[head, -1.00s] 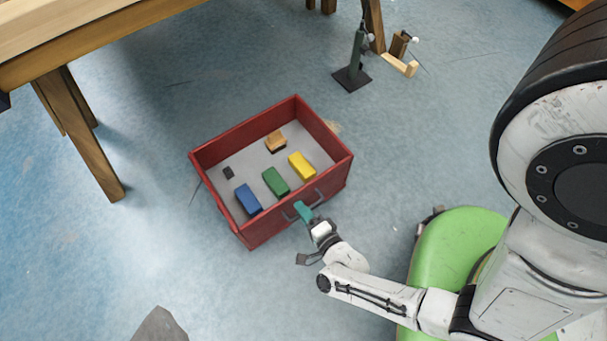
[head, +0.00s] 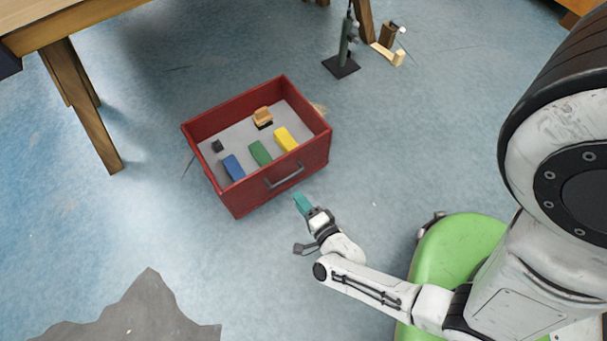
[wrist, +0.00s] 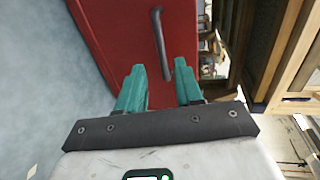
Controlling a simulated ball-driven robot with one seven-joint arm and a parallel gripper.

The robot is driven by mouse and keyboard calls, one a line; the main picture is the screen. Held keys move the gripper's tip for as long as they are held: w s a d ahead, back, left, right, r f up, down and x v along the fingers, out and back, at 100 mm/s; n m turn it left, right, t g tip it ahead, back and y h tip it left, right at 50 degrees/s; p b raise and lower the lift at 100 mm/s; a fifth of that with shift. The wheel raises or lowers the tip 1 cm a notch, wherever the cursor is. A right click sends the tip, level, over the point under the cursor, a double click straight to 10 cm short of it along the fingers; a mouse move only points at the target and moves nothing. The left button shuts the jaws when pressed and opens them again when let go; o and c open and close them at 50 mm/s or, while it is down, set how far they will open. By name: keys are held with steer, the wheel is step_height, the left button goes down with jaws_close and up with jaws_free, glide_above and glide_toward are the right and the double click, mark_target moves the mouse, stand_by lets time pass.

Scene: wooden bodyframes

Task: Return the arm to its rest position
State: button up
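My gripper (head: 303,204) is in front of the red drawer box (head: 240,203), a short way off its handle (head: 284,176). In the wrist view the two teal fingers of my gripper (wrist: 161,88) stand apart with nothing between them. The dark handle (wrist: 161,45) on the red front (wrist: 120,30) lies beyond the fingertips, and no contact shows. My arm (head: 365,282) reaches out low over the floor from my body at the right.
The box holds a blue block (head: 233,167), a green block (head: 260,153), a yellow block (head: 286,139), a wooden piece (head: 262,116) and a small dark piece (head: 217,146). A wooden table (head: 75,28) stands upper left. A dark stand (head: 342,65) is behind.

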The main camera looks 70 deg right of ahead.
steer(key=shift+s+a, duration=0.1)
steer(key=shift+s, duration=0.05)
stand_by(0.4)
steer(key=w+a+r+n+g+y, duration=0.4)
steer(key=w+a+r+n+y, duration=0.3)
steer(key=n+y, duration=0.65)
steer(key=s+d+r+n+g+h, duration=0.3)
steer(key=s+r+n+g+h, duration=0.2)
steer(key=s+r+n+g, duration=0.45)
step_height(320, 180, up, 38)
steer(key=s+n+t+p, duration=0.1)
steer(key=p, duration=3.6)
steer(key=shift+s+f, duration=0.2)
steer(key=shift+s, duration=0.2)
